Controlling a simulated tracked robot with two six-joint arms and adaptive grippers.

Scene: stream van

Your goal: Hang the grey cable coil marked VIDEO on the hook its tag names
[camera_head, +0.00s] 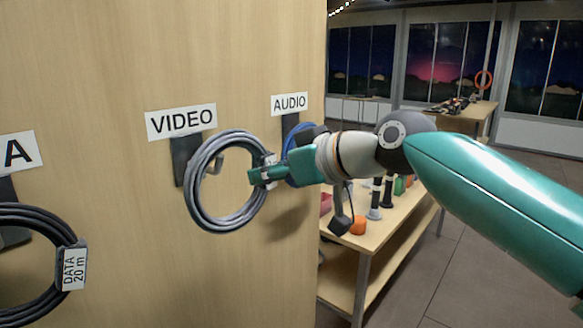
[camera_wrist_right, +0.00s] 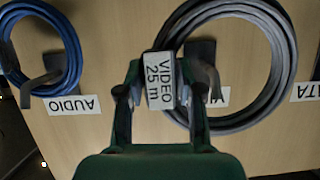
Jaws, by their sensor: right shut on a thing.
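The grey cable coil (camera_head: 200,210) is held upright in front of the wooden panel, just below the VIDEO sign (camera_head: 181,121). My right gripper (camera_head: 262,173) is shut on the coil's white tag at its right side. In the right wrist view the tag (camera_wrist_right: 160,82) reads VIDEO 25 m between the fingers (camera_wrist_right: 160,95). The dark VIDEO hook (camera_head: 184,158) shows through the coil's opening, also in the wrist view (camera_wrist_right: 205,76). I cannot tell whether the hook's tip passes through the ring or stays behind it. My left gripper is out of view.
A blue coil (camera_wrist_right: 66,45) hangs on the AUDIO hook beside it, partly behind my gripper in the head view. A black coil tagged DATA (camera_head: 72,268) hangs at the left. A wooden table (camera_head: 395,215) with small items stands right of the panel.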

